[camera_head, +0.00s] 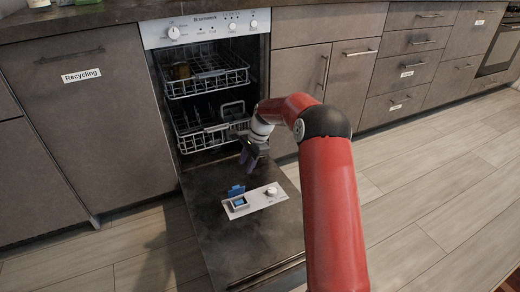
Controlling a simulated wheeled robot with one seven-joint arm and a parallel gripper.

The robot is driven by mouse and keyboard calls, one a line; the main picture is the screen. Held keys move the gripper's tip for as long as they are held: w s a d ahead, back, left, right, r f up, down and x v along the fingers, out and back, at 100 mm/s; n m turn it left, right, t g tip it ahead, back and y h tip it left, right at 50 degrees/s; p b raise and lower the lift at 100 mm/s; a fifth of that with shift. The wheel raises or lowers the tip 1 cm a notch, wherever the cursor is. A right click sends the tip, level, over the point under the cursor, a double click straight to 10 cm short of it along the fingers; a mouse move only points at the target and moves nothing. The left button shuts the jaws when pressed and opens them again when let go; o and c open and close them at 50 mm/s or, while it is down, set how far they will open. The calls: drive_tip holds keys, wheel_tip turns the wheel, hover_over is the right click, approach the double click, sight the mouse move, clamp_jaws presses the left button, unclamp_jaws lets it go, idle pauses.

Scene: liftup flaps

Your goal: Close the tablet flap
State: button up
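The tablet dispenser (258,203) is a pale panel set in the inner face of the lowered dishwasher door (230,252). A small blue flap (236,190) stands raised at the far left edge of the dispenser. In front of the flap is a small compartment (239,204) with something light blue inside. A round knob (271,191) sits at the dispenser's right. My gripper (247,164) is dark with purplish fingers and hangs above the door, behind the flap and slightly to its right. It appears apart from the flap. The finger gap is too small to make out.
The dishwasher's lower rack (212,132) and upper rack (205,80) are inside the open cavity behind my gripper. Closed cabinets flank it, including one labelled Recycling (85,120). The wooden floor (425,195) at right is clear.

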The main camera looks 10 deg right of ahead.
drive_tip(key=s+d+r+n+h+b, duration=0.2)
drive_tip(key=s+r+n, duration=0.2)
drive_tip(key=s+r, duration=0.6)
drive_tip(key=shift+r, duration=1.8)
drive_tip(key=shift+d, duration=0.1)
